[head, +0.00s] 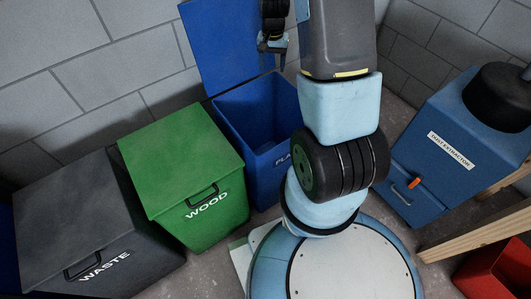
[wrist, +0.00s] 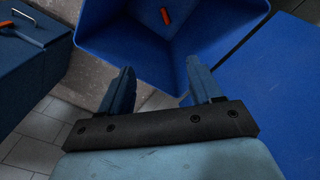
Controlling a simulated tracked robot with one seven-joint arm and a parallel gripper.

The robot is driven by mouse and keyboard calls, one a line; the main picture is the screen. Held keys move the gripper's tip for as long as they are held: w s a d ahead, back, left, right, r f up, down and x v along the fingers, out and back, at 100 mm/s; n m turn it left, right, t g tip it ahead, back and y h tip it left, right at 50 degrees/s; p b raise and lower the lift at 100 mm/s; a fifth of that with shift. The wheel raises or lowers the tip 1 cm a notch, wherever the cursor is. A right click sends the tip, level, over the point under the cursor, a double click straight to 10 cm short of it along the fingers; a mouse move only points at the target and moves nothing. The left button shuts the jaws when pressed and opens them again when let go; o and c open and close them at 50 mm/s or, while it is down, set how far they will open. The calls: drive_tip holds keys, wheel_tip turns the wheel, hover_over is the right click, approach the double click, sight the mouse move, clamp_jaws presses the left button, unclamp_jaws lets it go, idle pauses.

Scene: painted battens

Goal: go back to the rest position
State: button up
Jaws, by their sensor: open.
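My gripper (head: 272,46) is up beside the raised lid of the blue bin in the head view. In the wrist view my gripper (wrist: 160,66) shows two blue fingers spread apart with nothing between them. The blue bin (head: 232,117) stands open, its label partly hidden by my arm and reading "PLA". Its inside (wrist: 110,28) shows beyond the fingers in the wrist view. A small orange-red piece (wrist: 165,16) lies inside the bin. The blue lid (head: 215,55) is tipped up against the wall and also shows in the wrist view (wrist: 275,95).
A green WOOD bin (head: 185,160) and a dark grey WASTE bin (head: 90,220) stand left, lids shut. A blue dust extractor (head: 430,125) with an orange switch stands right. A red box (head: 495,275) and wooden battens (head: 475,235) are at lower right. A block wall is behind.

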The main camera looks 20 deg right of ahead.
drive_tip(key=s+a+r+n+t, duration=0.1)
drive_tip(key=s+a+r, duration=0.15)
drive_tip(key=r, duration=0.55)
drive_tip(key=s+a+r+n+t, duration=0.1)
drive_tip(key=s+a+r, duration=0.15)
drive_tip(key=r, duration=0.45)
drive_tip(key=s+a+r+n+t, duration=0.1)
drive_tip(key=s+a+r, duration=0.15)
drive_tip(key=r, duration=0.55)
drive_tip(key=s+a+r+n+t, duration=0.1)
drive_tip(key=s+r+n, duration=0.1)
drive_tip(key=s+r, duration=0.3)
drive_tip(key=s+a+r+n+t, duration=0.1)
drive_tip(key=s+r, duration=0.4)
drive_tip(key=s, duration=0.7)
drive_tip(key=shift+s+a+r+n+t, duration=0.25)
drive_tip(key=shift+a+n+t, duration=0.05)
drive_tip(key=shift+a+n, duration=0.1)
